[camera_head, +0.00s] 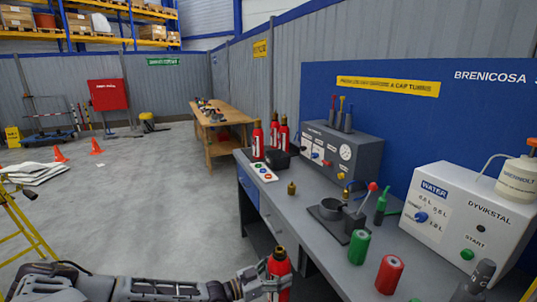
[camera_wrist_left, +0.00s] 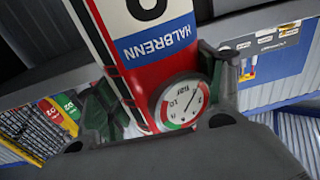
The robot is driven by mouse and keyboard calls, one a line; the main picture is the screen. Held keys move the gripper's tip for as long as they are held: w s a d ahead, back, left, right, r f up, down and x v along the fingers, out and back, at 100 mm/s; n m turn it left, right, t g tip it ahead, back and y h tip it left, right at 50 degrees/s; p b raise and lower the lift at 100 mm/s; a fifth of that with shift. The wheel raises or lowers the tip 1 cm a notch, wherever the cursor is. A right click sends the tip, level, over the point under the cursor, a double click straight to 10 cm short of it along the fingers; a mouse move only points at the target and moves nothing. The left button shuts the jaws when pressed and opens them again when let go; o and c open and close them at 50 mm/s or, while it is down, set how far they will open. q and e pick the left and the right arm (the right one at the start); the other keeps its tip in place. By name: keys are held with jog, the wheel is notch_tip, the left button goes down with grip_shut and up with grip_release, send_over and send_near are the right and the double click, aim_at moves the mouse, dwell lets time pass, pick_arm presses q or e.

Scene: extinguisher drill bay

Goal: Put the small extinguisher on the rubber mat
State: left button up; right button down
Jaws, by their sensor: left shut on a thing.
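My left gripper (camera_head: 262,282) comes in along the bottom of the head view and is shut on a small red extinguisher (camera_head: 279,266). The extinguisher has a brass-coloured top and looks roughly upright, in front of the grey bench's near left edge. Its lower part is cut off by the frame. In the left wrist view the gripper's dark fingers (camera_wrist_left: 165,92) lie on both sides of the extinguisher's red body (camera_wrist_left: 97,28), which carries a blue HALBRENN label and a round gauge (camera_wrist_left: 181,103). I cannot make out a rubber mat.
The grey bench (camera_head: 302,205) bears several red extinguishers (camera_head: 257,142), a grey gauge box (camera_head: 343,150), a black press (camera_head: 338,215), green (camera_head: 359,246) and red (camera_head: 390,274) cylinders, and a white WATER machine (camera_head: 460,215). Open floor (camera_head: 150,215) lies left; a wooden table (camera_head: 226,126) stands behind.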

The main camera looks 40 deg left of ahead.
pick_arm(q)
jog(key=s+d+f+n+t+y, duration=0.2)
jog(key=d+n+y, duration=0.3)
jog(key=d, duration=0.5)
jog(key=shift+y, duration=1.4)
dwell(0.8)
jog(key=shift+d+r, duration=0.15)
jog(key=shift+d, duration=0.15)
